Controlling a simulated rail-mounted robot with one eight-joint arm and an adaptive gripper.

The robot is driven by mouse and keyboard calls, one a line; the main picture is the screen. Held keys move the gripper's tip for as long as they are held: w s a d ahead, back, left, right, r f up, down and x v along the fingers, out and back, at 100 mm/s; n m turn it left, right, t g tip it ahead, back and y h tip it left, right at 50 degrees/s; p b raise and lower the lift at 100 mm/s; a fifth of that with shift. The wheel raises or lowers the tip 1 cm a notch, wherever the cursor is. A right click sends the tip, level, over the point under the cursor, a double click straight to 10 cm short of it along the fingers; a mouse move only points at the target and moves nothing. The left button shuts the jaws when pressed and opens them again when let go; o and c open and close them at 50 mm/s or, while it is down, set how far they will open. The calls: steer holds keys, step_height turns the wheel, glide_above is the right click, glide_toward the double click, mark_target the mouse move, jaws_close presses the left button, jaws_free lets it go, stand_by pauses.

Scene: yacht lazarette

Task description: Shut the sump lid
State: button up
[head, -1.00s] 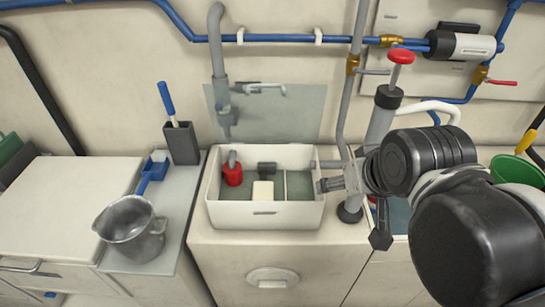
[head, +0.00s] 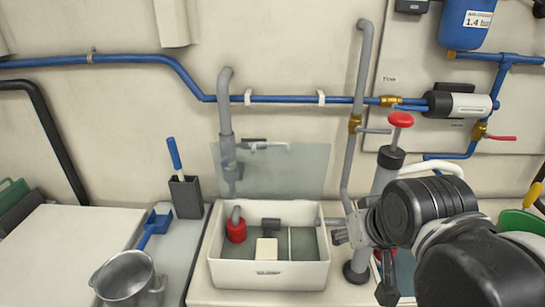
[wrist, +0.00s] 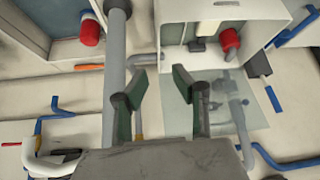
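The sump box (head: 268,275) is a white open-topped bin with a red-capped pipe, a pale block and a divider inside. Its lid (head: 290,175) is a clear greenish panel standing upright behind the box, against the wall, so the box is open. In the wrist view the lid (wrist: 222,115) shows below the box (wrist: 272,20), to the right of my fingers. My gripper (head: 338,231) is at the right wall of the box in the head view; whether it touches is unclear. In the wrist view my gripper (wrist: 158,80) has its fingers apart with nothing between them.
A grey standpipe with a red knob (head: 401,119) rises right of the box, close to my arm. A grey pipe (head: 226,120) runs down behind the lid. A metal jug (head: 128,278) and a blue-handled tool in a dark holder (head: 186,196) stand to the left.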

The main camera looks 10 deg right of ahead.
steer(key=shift+g, duration=0.7)
steer(key=w+r+p, duration=0.1)
steer(key=w+r, duration=0.1)
steer(key=r, duration=0.1)
steer(key=w+a+r+p, duration=0.1)
steer(key=w+r, duration=0.2)
steer(key=w+r+p, duration=0.1)
steer(key=w+r, duration=0.1)
steer(key=r, duration=0.1)
steer(key=shift+w+a+p, duration=0.3)
steer(key=shift+a, duration=0.1)
jaws_close()
steer(key=w+a+r+m+g+p, duration=0.1)
steer(key=w+a+r+p, duration=0.2)
steer(key=w, duration=0.5)
steer(key=w+a+r+g+p, duration=0.2)
steer(key=w+a+r+p, duration=0.2)
steer(key=w, duration=0.5)
steer(key=w+a+r+m+g+p, duration=0.1)
steer(key=w+a+r+p, duration=0.2)
steer(key=w, duration=0.5)
step_height(320, 180, down, 12)
steer(key=s+p, duration=0.1)
steer(key=s, duration=0.1)
steer(key=shift+r+p, duration=0.2)
steer(key=shift+p, duration=0.2)
